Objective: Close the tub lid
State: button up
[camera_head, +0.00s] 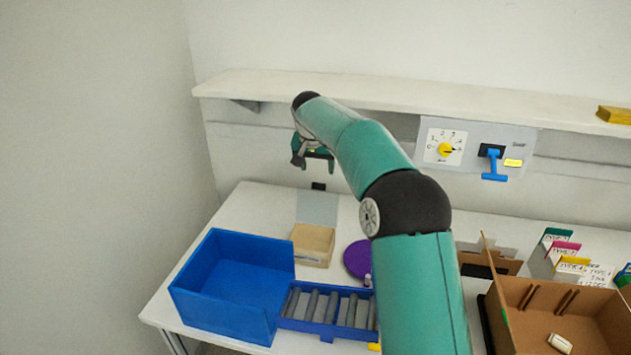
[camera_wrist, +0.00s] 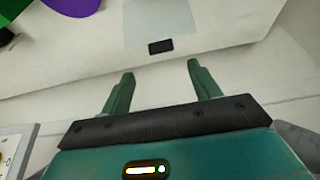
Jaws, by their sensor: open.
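A small tan tub (camera_head: 313,246) stands on the white table. Behind it is a pale, see-through grey-blue panel (camera_head: 318,207), which looks like its lid, swung open away from the tub. A small black tab (camera_head: 318,186) is at the panel's far edge. In the wrist view, the panel (camera_wrist: 160,20) and black tab (camera_wrist: 160,46) lie ahead of my fingertips. My gripper (camera_head: 315,167) is open and empty, above and behind the tab in the head view. In the wrist view, my gripper's two green fingers (camera_wrist: 160,68) are apart, with the tab between their lines but not touched.
A blue bin (camera_head: 215,290) and a roller tray (camera_head: 325,310) stand in front of the tub. A purple disc (camera_head: 358,259) is to its right. A shelf (camera_head: 380,102) runs along the wall above. A dial panel (camera_head: 445,148) with a blue lever (camera_head: 494,166) is at right.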

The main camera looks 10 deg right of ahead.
aim_at(319, 184)
jog(key=x, duration=0.8)
jog(key=shift+w+a, duration=0.1)
jog(key=shift+a, duration=0.05)
grip_shut()
jog(key=shift+r, duration=0.1)
